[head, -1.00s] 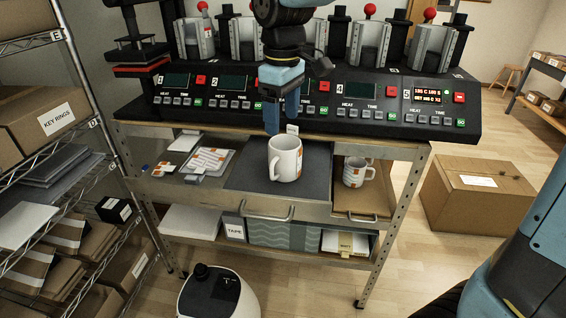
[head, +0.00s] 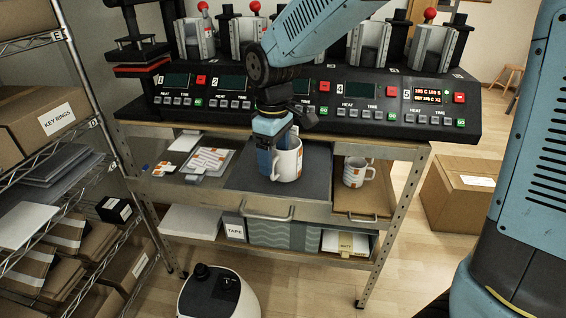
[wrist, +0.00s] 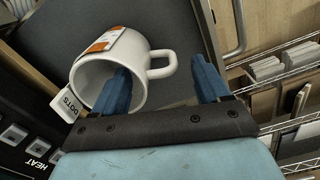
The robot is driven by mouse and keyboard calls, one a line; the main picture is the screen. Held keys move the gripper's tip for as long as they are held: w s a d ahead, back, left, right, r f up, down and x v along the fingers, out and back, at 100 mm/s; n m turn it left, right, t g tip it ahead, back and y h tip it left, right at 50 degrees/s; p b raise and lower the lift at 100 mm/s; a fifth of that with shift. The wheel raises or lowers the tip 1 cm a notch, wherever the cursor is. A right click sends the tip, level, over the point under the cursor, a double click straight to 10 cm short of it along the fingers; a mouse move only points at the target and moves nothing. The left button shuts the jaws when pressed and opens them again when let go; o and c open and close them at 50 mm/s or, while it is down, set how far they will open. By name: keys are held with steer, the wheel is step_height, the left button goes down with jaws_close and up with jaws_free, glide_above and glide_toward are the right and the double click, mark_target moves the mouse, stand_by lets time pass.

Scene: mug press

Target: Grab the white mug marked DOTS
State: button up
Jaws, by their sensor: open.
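The white mug (head: 288,163) with an orange-and-white label stands upright on the dark mat of the cart's middle shelf. In the wrist view the same mug (wrist: 98,72) shows its open mouth, its handle toward the right, and a white tag (wrist: 67,103) reading DOTS at its rim. My gripper (wrist: 160,68) is open around the mug's handle side. One blue finger overlaps the mug's mouth and seems to reach inside; the other is outside, beyond the handle. In the head view my gripper (head: 277,158) is low at the mug's left side, partly covering the handle.
A second white mug (head: 357,172) with orange marks stands in the wooden tray to the right. The press console (head: 300,103) rises close behind. Sheets and small packets (head: 208,160) lie left of the mat. A wire shelf (head: 70,120) stands at far left.

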step_height(320, 180, down, 4)
steer(key=shift+f, duration=0.1)
steer(key=c, duration=1.3)
